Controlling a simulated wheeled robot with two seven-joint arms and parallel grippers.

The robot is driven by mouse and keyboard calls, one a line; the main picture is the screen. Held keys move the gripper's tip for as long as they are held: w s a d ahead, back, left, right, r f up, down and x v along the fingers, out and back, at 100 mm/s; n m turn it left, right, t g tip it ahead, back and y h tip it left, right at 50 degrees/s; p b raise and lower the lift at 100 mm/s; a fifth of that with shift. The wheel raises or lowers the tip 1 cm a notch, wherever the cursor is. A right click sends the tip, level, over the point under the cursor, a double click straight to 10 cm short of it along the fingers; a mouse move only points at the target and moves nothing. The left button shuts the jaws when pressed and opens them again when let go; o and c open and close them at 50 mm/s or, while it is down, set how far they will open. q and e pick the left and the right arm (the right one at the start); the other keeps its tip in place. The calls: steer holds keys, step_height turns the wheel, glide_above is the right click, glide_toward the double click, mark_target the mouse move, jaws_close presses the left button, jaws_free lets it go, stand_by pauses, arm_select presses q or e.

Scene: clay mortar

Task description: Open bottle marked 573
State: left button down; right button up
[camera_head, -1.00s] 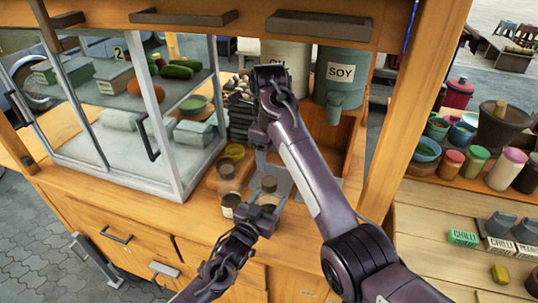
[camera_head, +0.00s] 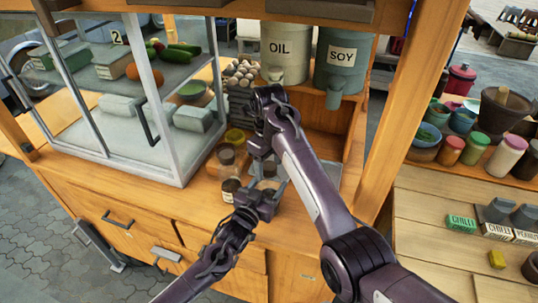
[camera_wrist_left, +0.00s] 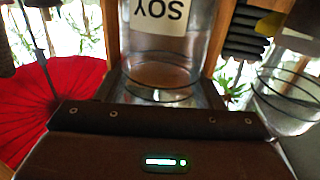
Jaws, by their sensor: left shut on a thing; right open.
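My left gripper (camera_head: 258,200) is shut on a small brown-topped bottle (camera_head: 268,184) at the counter's front; the gripper hides much of it. In the left wrist view, clear glass with thin rings (camera_wrist_left: 160,78) shows ahead of the gripper body. No number 573 can be read. My right gripper (camera_head: 264,162) is open, pointing down just above and behind the held bottle; whether they touch is unclear. A labelled jar (camera_head: 231,188) stands left of the left gripper, its marking too small to read.
A glass display case (camera_head: 130,100) stands at the left. OIL (camera_head: 285,50) and SOY (camera_head: 341,58) dispensers stand at the back. A wooden post (camera_head: 395,120) rises on the right. Shelves with several jars (camera_head: 475,148) lie beyond it.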

steer(key=c, duration=1)
steer(key=shift+c, duration=0.2)
steer(key=n, duration=0.6)
steer(key=shift+n, duration=0.3)
steer(key=n, duration=1.2)
steer(key=shift+d, duration=0.1)
steer(key=n, duration=0.5)
steer(key=shift+w, duration=0.1)
steer(key=n, duration=0.3)
steer(key=shift+n, duration=0.3)
